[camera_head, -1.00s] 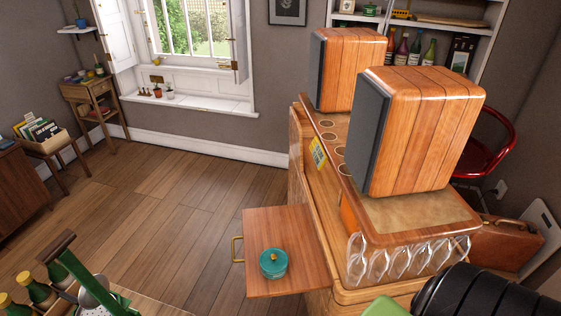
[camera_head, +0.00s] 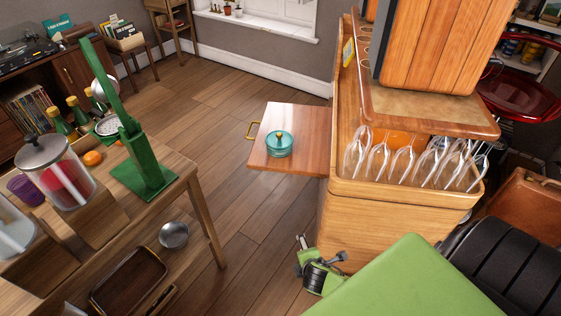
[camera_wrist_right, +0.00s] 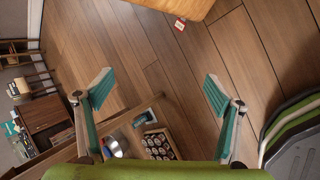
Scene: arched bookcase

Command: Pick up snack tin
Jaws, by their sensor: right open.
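The snack tin appears to be the round teal tin (camera_head: 279,144) with a gold knob on its lid. It stands upright on a reddish wooden pull-out board (camera_head: 310,118) at the side of the wooden cabinet, in the head view. My right gripper (camera_head: 320,262) shows low in the head view, below and in front of the board, apart from the tin. In the right wrist view its two teal-padded fingers are spread wide with nothing between them (camera_wrist_right: 157,92). I cannot make out the tin in the right wrist view. My left gripper is not in view.
Hanging glasses (camera_head: 425,158) and a large wooden box (camera_head: 445,45) are on the cabinet beside the board. A wooden table (camera_head: 165,205) at left holds jars, bottles and a green stand (camera_head: 145,165). Open floor (camera_head: 235,205) lies between table and cabinet.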

